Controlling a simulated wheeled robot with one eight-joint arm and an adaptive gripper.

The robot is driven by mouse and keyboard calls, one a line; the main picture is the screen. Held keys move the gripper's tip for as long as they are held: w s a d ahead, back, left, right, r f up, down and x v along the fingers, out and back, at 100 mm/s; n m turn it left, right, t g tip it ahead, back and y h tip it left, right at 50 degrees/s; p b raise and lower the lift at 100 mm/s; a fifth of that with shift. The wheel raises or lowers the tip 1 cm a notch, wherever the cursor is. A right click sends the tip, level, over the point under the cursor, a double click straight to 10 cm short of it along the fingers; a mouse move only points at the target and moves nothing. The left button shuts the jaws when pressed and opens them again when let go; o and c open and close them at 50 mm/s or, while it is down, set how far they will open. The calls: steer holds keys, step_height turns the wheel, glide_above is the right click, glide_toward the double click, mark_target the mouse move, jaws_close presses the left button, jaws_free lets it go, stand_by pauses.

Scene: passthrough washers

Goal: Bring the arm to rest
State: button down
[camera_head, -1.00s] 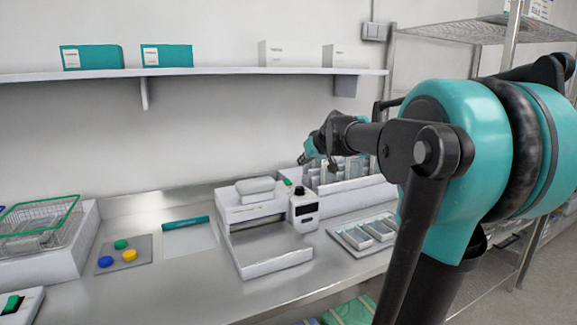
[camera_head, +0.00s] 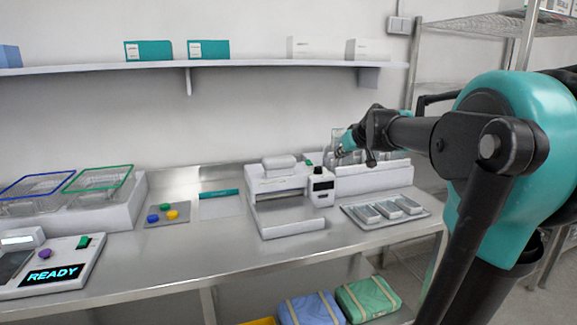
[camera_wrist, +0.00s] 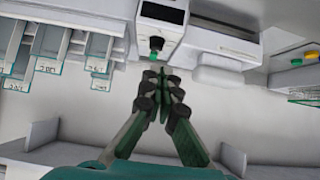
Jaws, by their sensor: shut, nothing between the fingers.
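My arm reaches in from the right of the head view. Its gripper (camera_head: 341,147) hangs above the counter, in front of the wall side and near a white holder (camera_head: 375,178) with upright clear pieces. In the wrist view the gripper (camera_wrist: 160,78) is shut, with its fingertips together and nothing between them. The tips lie close to a small dispenser-like unit with a dark screen (camera_wrist: 162,14) and a green knob in the picture; whether they touch it cannot be told.
A white machine (camera_head: 290,226) stands mid-counter beside the screened unit (camera_head: 321,185). A tray (camera_head: 350,212) with grey pieces lies right of it. Wire baskets (camera_head: 100,180) and a panel reading READY (camera_head: 85,268) are at left. A shelf (camera_head: 230,70) runs above.

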steer(key=s+d+f+m+g+h, duration=0.1)
steer(key=s+f+m+g+h, duration=0.2)
steer(key=s+f, duration=2.9)
steer(key=g, duration=0.2)
steer(key=shift+d+f+m+g, duration=0.2)
steer(key=shift+d+m+g, duration=0.1)
steer(key=shift+d+g, duration=0.1)
steer(key=shift+s, duration=0.1)
